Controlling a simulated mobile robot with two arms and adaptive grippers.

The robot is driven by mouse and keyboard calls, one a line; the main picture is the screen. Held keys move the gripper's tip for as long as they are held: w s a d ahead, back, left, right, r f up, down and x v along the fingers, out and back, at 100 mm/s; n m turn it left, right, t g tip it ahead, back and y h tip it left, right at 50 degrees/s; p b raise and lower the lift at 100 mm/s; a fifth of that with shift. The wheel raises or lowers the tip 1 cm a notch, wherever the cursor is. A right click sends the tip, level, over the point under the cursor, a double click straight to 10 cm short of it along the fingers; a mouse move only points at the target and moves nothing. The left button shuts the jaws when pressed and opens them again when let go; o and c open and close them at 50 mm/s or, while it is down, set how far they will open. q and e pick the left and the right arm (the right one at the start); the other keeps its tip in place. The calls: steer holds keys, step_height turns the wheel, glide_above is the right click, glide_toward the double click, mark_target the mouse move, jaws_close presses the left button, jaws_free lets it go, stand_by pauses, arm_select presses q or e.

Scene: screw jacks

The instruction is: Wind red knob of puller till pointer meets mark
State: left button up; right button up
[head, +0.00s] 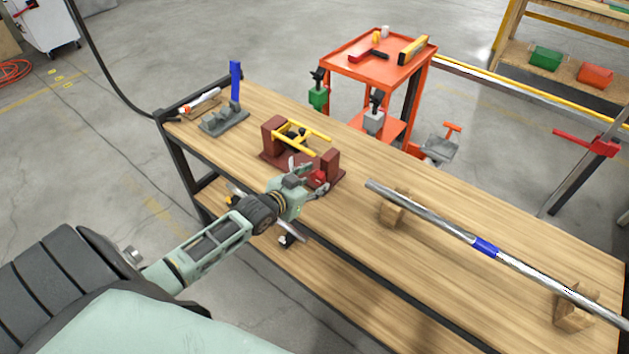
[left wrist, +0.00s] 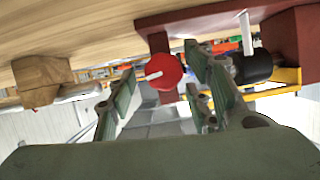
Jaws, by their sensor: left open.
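The puller is a dark red frame (head: 273,137) with yellow bars (head: 300,133), standing on the wooden bench. Its red knob (head: 318,178) is at the near end; in the left wrist view the round knob (left wrist: 165,70) shows a white stripe. My left gripper (head: 309,184) is at that end of the puller. In the left wrist view its green-padded fingers (left wrist: 165,92) are spread wide, with the knob between them in the picture; I see no contact. A black cylinder (left wrist: 253,66) and a white pin (left wrist: 246,33) show beside it. I cannot make out pointer or mark. My right gripper is not in view.
The bench (head: 440,255) holds a steel bar (head: 510,262) on wooden blocks (head: 394,208) to the right. A grey fixture with a blue handle (head: 235,82) stands at the far left.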

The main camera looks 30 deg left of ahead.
arm_select(q)
steer(key=shift+w+f, duration=0.15)
steer(key=shift+w, duration=0.35)
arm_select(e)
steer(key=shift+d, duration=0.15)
arm_select(q)
steer(key=shift+f, duration=0.1)
steer(key=c, duration=1.1)
steer(key=shift+o, duration=0.2)
steer(key=shift+d, duration=0.1)
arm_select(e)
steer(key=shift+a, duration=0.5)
arm_select(q)
steer(key=shift+s, duration=0.1)
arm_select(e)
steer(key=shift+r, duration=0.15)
